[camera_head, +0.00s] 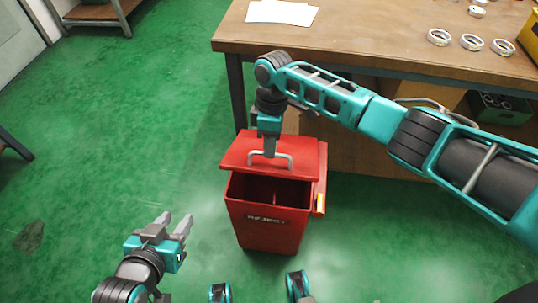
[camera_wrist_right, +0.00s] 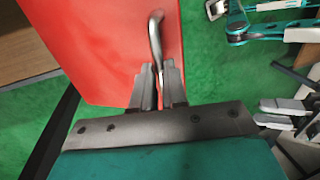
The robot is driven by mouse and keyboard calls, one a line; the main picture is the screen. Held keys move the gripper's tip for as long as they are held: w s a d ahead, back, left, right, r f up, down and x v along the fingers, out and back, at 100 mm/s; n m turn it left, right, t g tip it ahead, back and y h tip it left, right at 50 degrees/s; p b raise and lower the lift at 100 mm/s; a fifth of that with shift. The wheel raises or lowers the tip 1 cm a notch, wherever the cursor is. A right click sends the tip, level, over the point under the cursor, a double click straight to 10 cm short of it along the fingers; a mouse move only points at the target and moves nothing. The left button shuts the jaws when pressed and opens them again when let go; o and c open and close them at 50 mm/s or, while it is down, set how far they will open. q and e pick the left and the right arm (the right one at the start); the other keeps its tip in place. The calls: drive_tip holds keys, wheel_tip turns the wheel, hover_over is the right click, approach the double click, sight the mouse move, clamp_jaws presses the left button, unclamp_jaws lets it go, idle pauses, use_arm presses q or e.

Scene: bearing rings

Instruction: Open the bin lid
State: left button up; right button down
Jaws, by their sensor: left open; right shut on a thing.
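A red bin (camera_head: 262,222) labelled REJECT stands on the floor in the head view. Its red lid (camera_head: 240,153) is tilted up at the back, and the dark inside of the bin shows below it. A grey handle (camera_head: 287,158) is on the lid; it also shows in the right wrist view (camera_wrist_right: 155,42) against the red lid. My right gripper (camera_head: 270,150) is shut on this handle, its fingers (camera_wrist_right: 158,88) on either side of the bar. My left gripper (camera_head: 180,224) is open and empty, left of the bin and apart from it.
A wooden workbench (camera_head: 350,38) stands behind the bin, with white paper (camera_head: 282,12) and several metal rings (camera_head: 471,42) on top. A green crate (camera_head: 500,108) is under the bench. The green floor left of the bin is mostly clear.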

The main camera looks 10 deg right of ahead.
use_arm(q)
drive_tip(key=shift+w+d+r, duration=0.15)
drive_tip(key=shift+w+r, duration=0.1)
drive_tip(key=shift+r, duration=0.15)
use_arm(e)
drive_tip(key=w, duration=0.1)
drive_tip(key=w+d+r, duration=0.1)
drive_tip(key=w, duration=0.1)
drive_tip(key=shift+w+d+r, duration=0.15)
drive_tip(key=shift+d+r, duration=0.2)
drive_tip(key=shift+r, duration=0.05)
use_arm(q)
drive_tip(key=shift+f, duration=0.1)
use_arm(e)
drive_tip(key=shift+f, duration=0.1)
drive_tip(key=c, duration=1.6)
unclamp_jaws()
drive_tip(key=shift+o, duration=0.9)
drive_tip(key=shift+w+f, duration=0.15)
drive_tip(key=shift+f, duration=0.1)
drive_tip(key=shift+o, duration=0.7)
drive_tip(key=shift+w+f, duration=0.1)
drive_tip(key=shift+o, duration=0.6)
drive_tip(key=shift+a, duration=0.1)
use_arm(q)
drive_tip(key=shift+f, duration=0.25)
use_arm(e)
drive_tip(key=shift+a+r, duration=0.1)
drive_tip(key=shift+r, duration=0.2)
